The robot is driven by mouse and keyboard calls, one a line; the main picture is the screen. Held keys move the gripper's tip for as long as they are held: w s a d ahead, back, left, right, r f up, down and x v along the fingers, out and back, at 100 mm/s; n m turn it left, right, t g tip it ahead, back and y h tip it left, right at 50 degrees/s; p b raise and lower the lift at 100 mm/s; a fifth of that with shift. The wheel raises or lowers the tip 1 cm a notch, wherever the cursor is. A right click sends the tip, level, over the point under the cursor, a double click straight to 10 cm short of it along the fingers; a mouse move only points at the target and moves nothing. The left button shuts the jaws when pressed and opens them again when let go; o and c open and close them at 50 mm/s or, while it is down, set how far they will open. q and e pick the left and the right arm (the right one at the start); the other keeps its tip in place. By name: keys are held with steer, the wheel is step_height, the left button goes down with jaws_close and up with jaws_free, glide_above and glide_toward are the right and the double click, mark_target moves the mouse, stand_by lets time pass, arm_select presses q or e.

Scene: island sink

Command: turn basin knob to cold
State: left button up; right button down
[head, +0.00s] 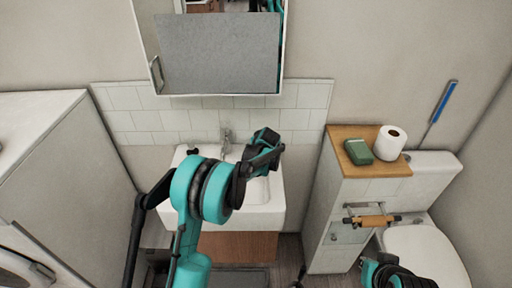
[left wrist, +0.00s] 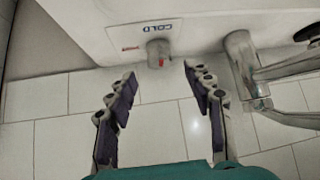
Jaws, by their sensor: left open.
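The white basin (head: 265,209) stands against the tiled wall, with a metal faucet (head: 226,140) at its back. In the left wrist view, the small grey knob (left wrist: 158,52) has a red mark and sits on the basin's rim beside the faucet (left wrist: 240,60). A plate marked COLD (left wrist: 160,28) lies next to the knob, with a small red mark at its other end. My left gripper (left wrist: 160,88) is open, its fingers apart, with the knob just beyond the gap between their tips. In the head view, my left gripper (head: 268,150) hides the knob.
A dark object (head: 192,151) sits at the basin's back left corner. A mirror cabinet (head: 218,50) hangs above. To the right, a shelf unit (head: 345,195) holds a green box (head: 358,151) and a paper roll (head: 389,143). A toilet (head: 425,250) stands beyond it.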

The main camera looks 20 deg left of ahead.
arm_select(q)
steer(key=v, duration=0.6)
steer(key=s+r+m+h, duration=0.1)
steer(key=s+r, duration=0.3)
steer(key=s, duration=0.5)
steer(key=s+r+m+h, duration=0.1)
steer(key=s+r, duration=0.3)
steer(key=s, duration=0.5)
steer(key=s+d+f+m+h, duration=0.1)
steer(key=s+f, duration=0.1)
steer(key=s, duration=0.9)
steer(key=s+d+f+m+h, duration=0.1)
steer(key=s+f+m, duration=0.1)
steer(key=s, duration=0.9)
steer(key=shift+s+d+f+g, duration=0.2)
steer(key=shift+d+g, duration=0.05)
steer(key=shift+g, duration=0.15)
